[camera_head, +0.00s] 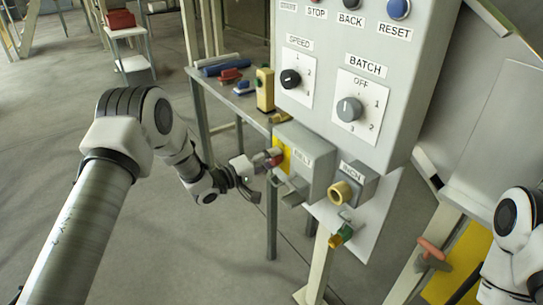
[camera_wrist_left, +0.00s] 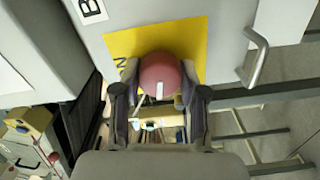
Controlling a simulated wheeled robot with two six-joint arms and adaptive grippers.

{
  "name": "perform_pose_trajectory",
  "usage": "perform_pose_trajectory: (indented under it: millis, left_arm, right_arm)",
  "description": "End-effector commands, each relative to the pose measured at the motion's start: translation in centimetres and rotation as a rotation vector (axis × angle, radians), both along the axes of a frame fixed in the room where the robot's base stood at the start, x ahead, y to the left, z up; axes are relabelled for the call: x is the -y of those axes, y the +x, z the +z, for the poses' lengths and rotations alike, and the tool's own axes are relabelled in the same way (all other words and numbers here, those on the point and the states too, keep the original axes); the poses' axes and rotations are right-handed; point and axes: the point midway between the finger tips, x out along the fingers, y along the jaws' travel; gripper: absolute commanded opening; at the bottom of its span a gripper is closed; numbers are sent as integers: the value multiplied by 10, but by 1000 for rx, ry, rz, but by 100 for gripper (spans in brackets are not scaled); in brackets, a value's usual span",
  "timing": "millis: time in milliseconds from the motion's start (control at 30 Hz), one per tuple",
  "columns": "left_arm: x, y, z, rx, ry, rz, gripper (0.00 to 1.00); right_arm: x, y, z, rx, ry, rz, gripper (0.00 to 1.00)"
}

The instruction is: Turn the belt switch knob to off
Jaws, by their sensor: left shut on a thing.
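The belt switch box (camera_head: 308,160) is grey and marked BELT, with a yellow plate (camera_head: 281,153) on its left face. The red belt switch knob (camera_head: 274,157) stands out from that plate. In the left wrist view the round knob (camera_wrist_left: 160,72) sits in front of the yellow plate (camera_wrist_left: 190,40), with a white mark on its near edge. A letter N shows beside it; other lettering is hidden. My left gripper (camera_head: 262,167) is at the knob, its two fingers (camera_wrist_left: 160,100) shut on either side of it. My right gripper is out of view; only part of that arm shows at the right edge.
Above is a grey panel with a SPEED knob (camera_head: 290,78), a BATCH knob (camera_head: 349,109) and several buttons. An INCH box (camera_head: 356,184) with a yellow ring is right of the belt box. A bench with small items (camera_head: 232,76) stands behind. Floor at left is open.

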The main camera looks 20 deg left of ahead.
Motion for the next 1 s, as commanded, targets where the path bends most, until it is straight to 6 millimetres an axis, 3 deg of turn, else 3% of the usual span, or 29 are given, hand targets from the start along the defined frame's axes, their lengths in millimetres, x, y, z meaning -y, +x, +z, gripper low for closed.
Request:
perform_pose_trajectory:
  millis: [400, 933, 967, 1000]
  left_arm:
    - [-1, 1, 2, -120, -160, 2, 7]
    - [-1, 1, 1, -137, -181, 1, 7]
    - [-1, 1, 1, -137, -181, 1, 49]
    - [-1, 1, 1, -137, -181, 1, 63]
  right_arm:
    - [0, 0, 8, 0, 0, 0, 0]
    - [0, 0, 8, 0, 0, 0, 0]
    - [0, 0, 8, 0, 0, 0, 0]
    - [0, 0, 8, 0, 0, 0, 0]
